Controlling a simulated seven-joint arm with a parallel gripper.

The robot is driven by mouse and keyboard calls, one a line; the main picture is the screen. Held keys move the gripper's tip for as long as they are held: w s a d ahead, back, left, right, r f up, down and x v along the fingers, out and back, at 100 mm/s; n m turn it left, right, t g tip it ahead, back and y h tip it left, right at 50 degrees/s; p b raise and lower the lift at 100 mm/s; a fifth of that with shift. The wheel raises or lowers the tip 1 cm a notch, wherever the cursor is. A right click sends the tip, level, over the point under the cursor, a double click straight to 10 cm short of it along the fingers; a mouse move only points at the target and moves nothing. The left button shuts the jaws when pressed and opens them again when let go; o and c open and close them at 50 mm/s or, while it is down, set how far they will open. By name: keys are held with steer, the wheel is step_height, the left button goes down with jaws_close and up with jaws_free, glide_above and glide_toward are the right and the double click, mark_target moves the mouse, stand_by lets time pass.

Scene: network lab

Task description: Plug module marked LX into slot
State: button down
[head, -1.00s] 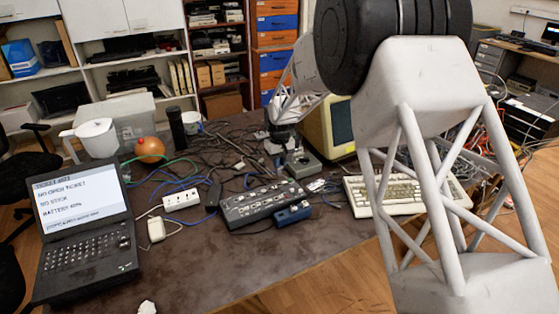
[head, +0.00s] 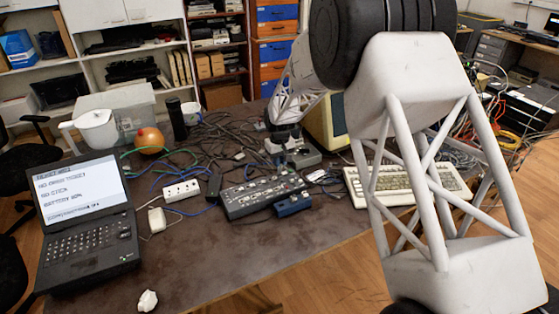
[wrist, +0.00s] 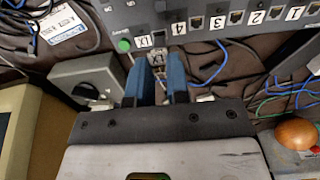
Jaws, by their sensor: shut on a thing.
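In the wrist view my gripper (wrist: 158,75) has two blue fingers closed around a small silver metal module (wrist: 157,62). The module's front end is right at the edge of a dark switch panel (wrist: 215,35), by the label LX (wrist: 143,41). I cannot tell whether it is inside the slot or only in front of it; no marking on it can be read. In the head view the switch (head: 262,193) lies mid-table, and my gripper (head: 285,142) is behind it, small and partly lost among cables.
A grey box with a knob (wrist: 88,92) stands close beside my gripper. A blue box (head: 293,205) is in front of the switch, with a keyboard (head: 410,186) to the right.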

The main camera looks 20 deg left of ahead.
steer(key=c, duration=1.7)
jaws_free()
jaws_close()
steer(key=shift+f, duration=1.8)
stand_by(0.9)
steer(key=o, duration=0.7)
jaws_free()
steer(key=shift+r, duration=3.9)
